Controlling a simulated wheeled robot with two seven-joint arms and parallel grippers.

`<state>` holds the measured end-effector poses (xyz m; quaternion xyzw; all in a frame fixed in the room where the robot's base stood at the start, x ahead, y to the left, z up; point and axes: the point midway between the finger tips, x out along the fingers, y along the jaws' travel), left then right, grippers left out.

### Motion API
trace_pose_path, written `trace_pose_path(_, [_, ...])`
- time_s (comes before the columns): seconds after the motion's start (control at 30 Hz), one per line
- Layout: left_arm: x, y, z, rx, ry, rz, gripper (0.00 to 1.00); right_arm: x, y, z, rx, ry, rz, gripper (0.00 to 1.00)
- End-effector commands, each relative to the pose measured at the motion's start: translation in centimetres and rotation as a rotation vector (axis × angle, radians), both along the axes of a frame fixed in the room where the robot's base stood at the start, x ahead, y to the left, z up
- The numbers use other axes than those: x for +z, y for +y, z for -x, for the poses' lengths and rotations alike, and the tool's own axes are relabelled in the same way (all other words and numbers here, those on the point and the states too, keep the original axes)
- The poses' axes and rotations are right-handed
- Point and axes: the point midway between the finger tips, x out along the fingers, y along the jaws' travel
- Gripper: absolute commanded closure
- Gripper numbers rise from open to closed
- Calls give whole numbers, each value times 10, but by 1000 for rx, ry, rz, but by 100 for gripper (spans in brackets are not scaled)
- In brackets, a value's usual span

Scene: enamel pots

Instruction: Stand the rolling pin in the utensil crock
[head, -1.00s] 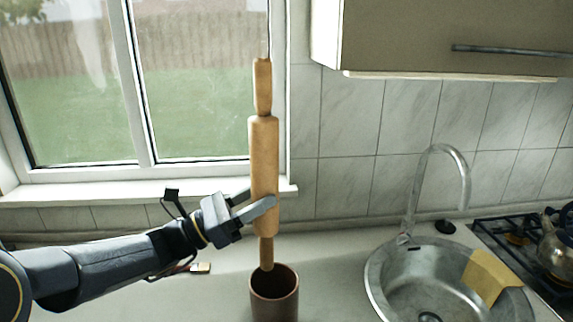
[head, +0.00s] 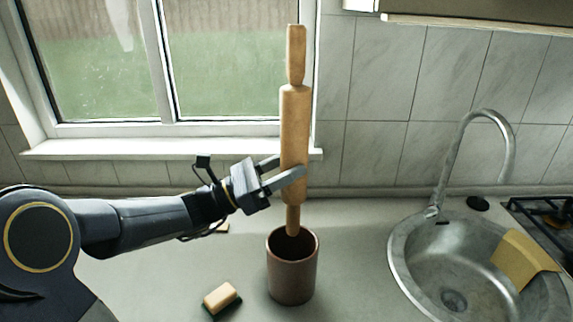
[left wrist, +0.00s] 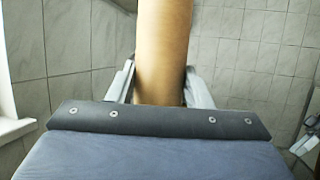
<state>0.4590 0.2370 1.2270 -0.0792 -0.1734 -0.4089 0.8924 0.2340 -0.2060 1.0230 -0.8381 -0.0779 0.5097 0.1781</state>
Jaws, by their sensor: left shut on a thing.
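The wooden rolling pin (head: 295,120) stands upright in the head view, held by my left gripper (head: 285,175), which is shut on the lower part of its barrel. In the left wrist view the barrel (left wrist: 163,50) lies between the two fingers. The brown utensil crock (head: 292,277) stands on the counter below. The pin's lower handle overlaps the crock's mouth in the picture, with its tip at about the rim; I cannot tell how far inside it is. My right gripper is not in view.
A sponge (head: 222,298) lies on the counter left of the crock. A round steel sink (head: 405,262) with a tall faucet (head: 462,150) and a yellow cloth (head: 523,258) is at the right. The window sill (head: 170,148) runs behind my left arm.

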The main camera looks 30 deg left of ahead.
Motion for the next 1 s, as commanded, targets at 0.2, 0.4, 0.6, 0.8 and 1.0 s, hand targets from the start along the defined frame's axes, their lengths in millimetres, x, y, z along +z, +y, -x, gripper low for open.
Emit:
trace_pose_path(0.2, [-20,0,0,-1,-2,1,91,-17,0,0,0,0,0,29])
trace_pose_path(0.4, [-36,0,0,-2,-1,2,91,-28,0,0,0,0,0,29])
trace_pose_path(0.6, [-51,0,0,-2,-1,2,91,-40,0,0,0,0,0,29])
trace_pose_path(0.8, [-66,0,0,-2,-2,1,91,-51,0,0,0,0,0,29])
trace_pose_path(1.0, [-82,0,0,-1,-2,1,91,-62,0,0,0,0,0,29])
